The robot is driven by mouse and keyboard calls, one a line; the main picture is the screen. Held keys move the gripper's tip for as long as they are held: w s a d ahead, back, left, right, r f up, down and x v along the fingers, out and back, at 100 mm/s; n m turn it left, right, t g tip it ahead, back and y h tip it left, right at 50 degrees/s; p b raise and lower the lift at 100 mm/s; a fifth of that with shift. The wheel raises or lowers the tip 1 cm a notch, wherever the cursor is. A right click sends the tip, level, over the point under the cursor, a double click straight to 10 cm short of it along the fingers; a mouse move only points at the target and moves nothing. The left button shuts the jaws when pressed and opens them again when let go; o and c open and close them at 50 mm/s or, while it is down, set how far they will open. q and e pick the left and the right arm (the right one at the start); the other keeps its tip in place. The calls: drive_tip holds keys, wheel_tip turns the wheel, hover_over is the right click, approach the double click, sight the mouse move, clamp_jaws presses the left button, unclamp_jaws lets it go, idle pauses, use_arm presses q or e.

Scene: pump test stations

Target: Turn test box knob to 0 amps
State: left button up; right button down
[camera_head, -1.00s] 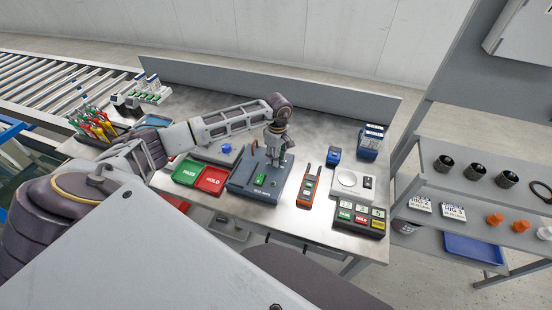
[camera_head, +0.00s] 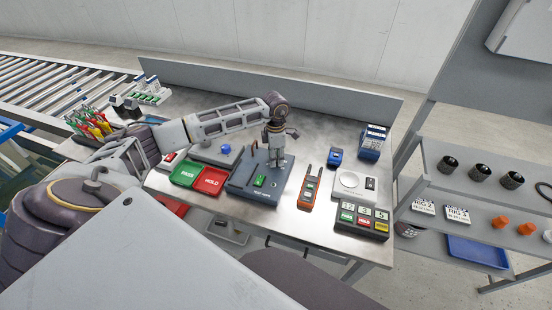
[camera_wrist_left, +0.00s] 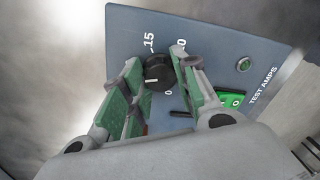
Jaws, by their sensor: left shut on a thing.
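The blue-grey test box (camera_head: 240,184) stands on the steel table, and its "TEST AMPS" face fills much of the left wrist view (camera_wrist_left: 210,25). Its black round knob (camera_wrist_left: 158,68) has a white pointer mark, which faces the lower left of that view. Around the knob I see a "15", a partly covered number ending in 0, and a "0" at its lower right. My left gripper (camera_wrist_left: 155,82) is shut on the knob, one green-padded finger on each side. In the head view the left gripper (camera_head: 275,160) points down at the box and hides the knob.
An orange meter (camera_head: 308,187) and a scale (camera_head: 349,183) stand to the right.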

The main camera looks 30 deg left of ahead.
use_arm(q)
drive_tip(key=n, duration=0.5)
drive_tip(key=shift+b, duration=0.3)
drive_tip(key=n, duration=1)
drive_tip(key=shift+t, duration=0.4)
drive_tip(key=n, duration=0.5)
drive_tip(key=shift+n, duration=0.3)
drive_tip(key=o, duration=1)
drive_tip(key=shift+s, duration=0.1)
drive_tip(key=shift+s+a+r, duration=0.1)
drive_tip(key=shift+s+r, duration=0.05)
drive_tip(key=shift+r, duration=2.9)
drive_tip(key=shift+s+a+r, duration=0.1)
drive_tip(key=shift+r, duration=2.9)
